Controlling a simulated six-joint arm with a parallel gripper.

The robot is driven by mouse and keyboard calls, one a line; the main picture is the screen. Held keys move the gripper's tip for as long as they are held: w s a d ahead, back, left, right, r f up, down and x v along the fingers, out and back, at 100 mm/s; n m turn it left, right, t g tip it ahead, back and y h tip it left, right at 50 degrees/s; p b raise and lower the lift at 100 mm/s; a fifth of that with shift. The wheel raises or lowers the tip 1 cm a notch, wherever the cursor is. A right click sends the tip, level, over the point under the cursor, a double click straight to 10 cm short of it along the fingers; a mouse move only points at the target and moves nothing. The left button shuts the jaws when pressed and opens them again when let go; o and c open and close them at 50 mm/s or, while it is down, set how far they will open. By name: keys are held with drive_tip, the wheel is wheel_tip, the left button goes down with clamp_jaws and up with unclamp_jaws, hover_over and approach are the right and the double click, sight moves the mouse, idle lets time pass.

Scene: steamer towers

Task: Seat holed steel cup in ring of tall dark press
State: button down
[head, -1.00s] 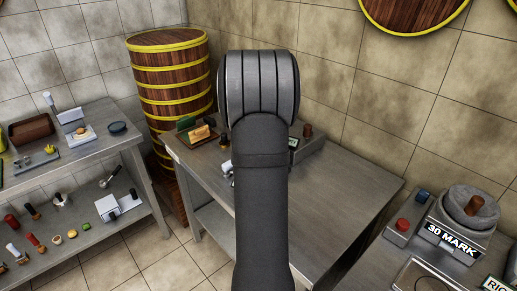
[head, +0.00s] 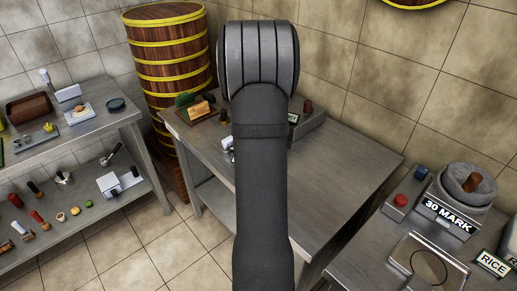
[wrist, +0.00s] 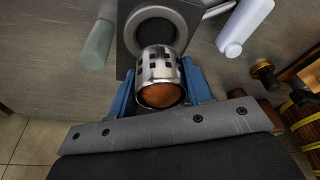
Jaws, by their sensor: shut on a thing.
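In the wrist view my gripper (wrist: 160,82), with blue fingers, is shut on the holed steel cup (wrist: 158,66). The cup is shiny with dark square holes, and its open end, brown inside, faces the camera. A dark grey block with a round ring (wrist: 157,14), which looks like the press, lies just beyond the cup. The cup overlaps the ring's near edge in the picture; I cannot tell whether they touch. In the head view my own arm hides the gripper, cup and ring.
In the wrist view a greenish cylinder (wrist: 97,45) stands left of the block and a white object (wrist: 243,28) right. In the head view, a steel table (head: 335,175) has free room at its front right. Shelves (head: 60,140) with tools stand left, a grey machine (head: 447,205) right.

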drive_tip(key=shift+f, duration=0.1)
drive_tip(key=shift+f, duration=1.6)
drive_tip(key=shift+f, duration=0.4)
idle(0.6)
drive_tip(key=shift+r, duration=0.4)
drive_tip(key=shift+f, duration=0.5)
idle(1.0)
drive_tip(key=shift+r, duration=0.5)
drive_tip(key=shift+f, duration=0.6)
idle(1.1)
drive_tip(key=shift+r, duration=0.15)
drive_tip(key=shift+r, duration=0.45)
